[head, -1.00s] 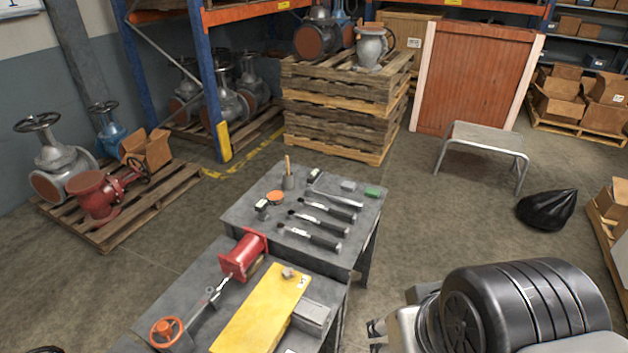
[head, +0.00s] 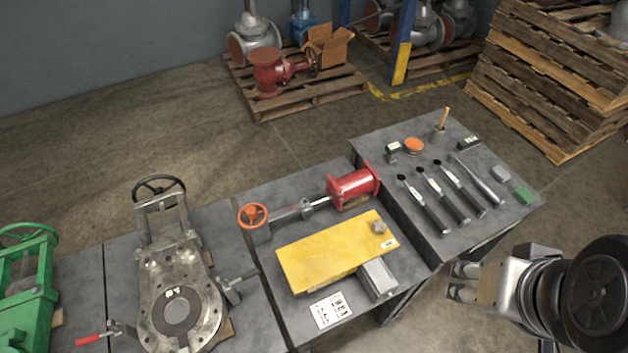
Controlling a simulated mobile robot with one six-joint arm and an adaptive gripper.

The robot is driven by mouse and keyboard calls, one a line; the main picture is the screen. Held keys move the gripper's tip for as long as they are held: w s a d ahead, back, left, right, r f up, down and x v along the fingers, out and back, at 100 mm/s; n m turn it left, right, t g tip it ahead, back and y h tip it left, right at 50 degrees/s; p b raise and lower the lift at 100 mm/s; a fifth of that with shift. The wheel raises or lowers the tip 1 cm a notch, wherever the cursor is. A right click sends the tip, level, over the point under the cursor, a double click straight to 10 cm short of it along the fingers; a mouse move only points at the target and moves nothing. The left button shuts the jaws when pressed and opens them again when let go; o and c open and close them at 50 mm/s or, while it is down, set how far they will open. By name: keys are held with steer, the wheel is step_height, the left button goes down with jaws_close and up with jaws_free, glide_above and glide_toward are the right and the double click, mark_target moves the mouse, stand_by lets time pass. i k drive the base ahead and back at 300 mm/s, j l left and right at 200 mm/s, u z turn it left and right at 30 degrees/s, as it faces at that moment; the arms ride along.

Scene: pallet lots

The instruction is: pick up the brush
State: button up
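A wooden handle (head: 444,117), which looks like the brush's, sticks up from a small grey pot (head: 438,134) near the back of the right-hand grey table (head: 400,222). The lower end of it is hidden inside the pot. My gripper (head: 461,281) is at the lower right, in front of that table's near edge. Its two fingers are apart with nothing seen between them. It is well clear of the pot, with the row of tools between them in the picture.
Dark-handled tools (head: 427,207), a long silver tool (head: 478,180), an orange-topped tin (head: 414,146) and a green block (head: 522,194) lie on the same table. A yellow plate (head: 325,255) and red-and-orange valve part (head: 353,187) occupy the adjoining table. Stacked pallets (head: 540,95) stand behind.

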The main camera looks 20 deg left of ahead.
mark_target(442, 120)
steer(key=i+l+u, duration=0.1)
steer(key=i+l, duration=0.15)
steer(key=i+l+u, duration=0.1)
steer(key=i+l, duration=0.15)
steer(key=l, duration=0.15)
steer(key=i+l, duration=0.25)
steer(key=i+l+u, duration=0.15)
steer(key=l, duration=0.35)
steer(key=i+l+u, duration=0.1)
steer(key=i+l, duration=0.2)
steer(key=i+l+u, duration=0.1)
steer(key=i+l, duration=0.15)
steer(key=l, duration=0.2)
steer(key=i+l+u, duration=0.1)
steer(key=l, duration=0.35)
steer(key=i, duration=0.05)
